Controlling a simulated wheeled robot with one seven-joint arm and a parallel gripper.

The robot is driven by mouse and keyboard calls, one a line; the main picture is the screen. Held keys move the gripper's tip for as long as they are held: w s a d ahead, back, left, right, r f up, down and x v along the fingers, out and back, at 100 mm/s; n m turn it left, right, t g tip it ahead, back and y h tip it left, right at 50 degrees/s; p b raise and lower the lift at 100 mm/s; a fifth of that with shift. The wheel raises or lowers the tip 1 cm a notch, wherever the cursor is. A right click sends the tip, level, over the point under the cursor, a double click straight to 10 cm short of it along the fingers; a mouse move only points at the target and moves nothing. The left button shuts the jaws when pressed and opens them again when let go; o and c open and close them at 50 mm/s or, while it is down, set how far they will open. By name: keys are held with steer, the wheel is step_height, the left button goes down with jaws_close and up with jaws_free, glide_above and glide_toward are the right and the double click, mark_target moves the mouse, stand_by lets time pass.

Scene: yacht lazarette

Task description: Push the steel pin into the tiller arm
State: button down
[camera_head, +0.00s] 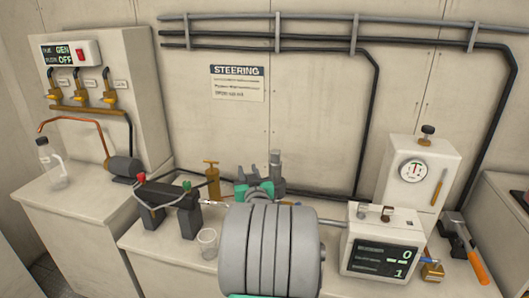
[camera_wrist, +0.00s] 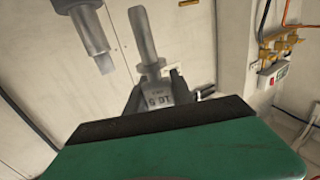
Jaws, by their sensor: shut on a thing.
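My gripper (camera_head: 254,189) is at the bench behind my large grey arm link, just left of an upright grey post (camera_head: 277,168). In the wrist view, its dark fingers (camera_wrist: 162,98) are shut on a grey metal piece, apparently the steel pin (camera_wrist: 151,68), with a collar, a round shank and marks on its wider part. The post also shows in the wrist view (camera_wrist: 84,30), beside the pin and apart from it in the picture. I cannot tell which part is the tiller arm, or whether the pin touches it; my arm hides much of this area.
A white display box (camera_head: 383,243) stands right, with a rod running left from it. A gauge box (camera_head: 416,172) is behind it. A clear cup (camera_head: 207,242), a dark clamp-like unit (camera_head: 165,203) and a brass fitting (camera_head: 212,178) stand left. An orange-handled tool (camera_head: 470,250) lies far right.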

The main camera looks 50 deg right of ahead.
steer(key=shift+m+g+h, duration=0.7)
steer(key=shift+g+h, duration=0.1)
steer(key=s+d, duration=0.2)
steer(key=d, duration=0.1)
steer(key=s+d+r, duration=0.1)
steer(key=shift+d+r+p, duration=0.1)
steer(key=shift+d+p, duration=0.2)
steer(key=shift+d, duration=0.1)
steer(key=shift+a+f+b, duration=0.1)
steer(key=shift+f+b, duration=0.1)
steer(key=shift+b, duration=0.5)
step_height(320, 180, down, 4)
steer(key=b, duration=0.5)
steer(key=shift+f, duration=0.2)
steer(key=shift+f+b, duration=0.5)
steer(key=shift+b, duration=0.85)
steer(key=shift+f+b, duration=1)
steer(key=shift+b, duration=0.15)
steer(key=shift+f+b, duration=0.65)
steer(key=shift+b, duration=0.1)
